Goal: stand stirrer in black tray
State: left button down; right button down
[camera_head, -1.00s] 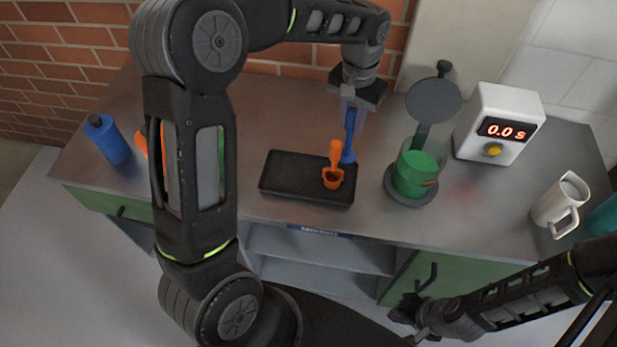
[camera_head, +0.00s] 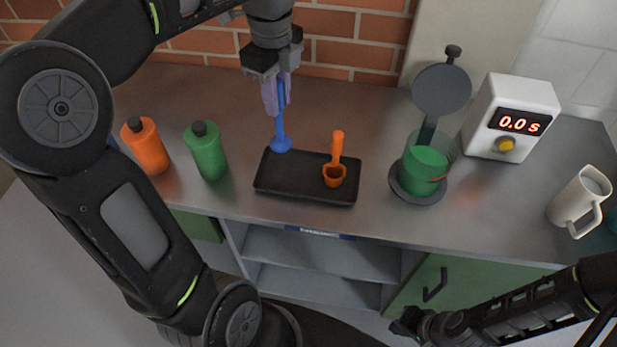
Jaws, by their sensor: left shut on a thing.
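The blue stirrer (camera_head: 280,134) hangs upright, wide end down, from my left gripper (camera_head: 276,98). My left gripper is shut on its upper shaft. The stirrer's wide foot appears over the back left edge of the black tray (camera_head: 300,190); I cannot tell whether it touches the tray.
An orange bottle (camera_head: 146,148) and a green bottle (camera_head: 207,153) stand left of the tray. A green-filled beaker (camera_head: 424,168) is to its right, with a dark round disc (camera_head: 442,88) behind. A timer box (camera_head: 512,120) and white jug (camera_head: 578,203) are further right.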

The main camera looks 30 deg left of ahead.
pick_arm(q)
send_over(282, 142)
jog(key=f, duration=0.5)
jog(key=shift+w+a+f, duration=0.15)
jog(key=shift+a+f, duration=0.1)
jog(key=shift+f, duration=0.35)
jog(key=shift+f, duration=1.9)
jog(key=shift+f, duration=0.15)
jog(key=c, duration=1.3)
grip_release()
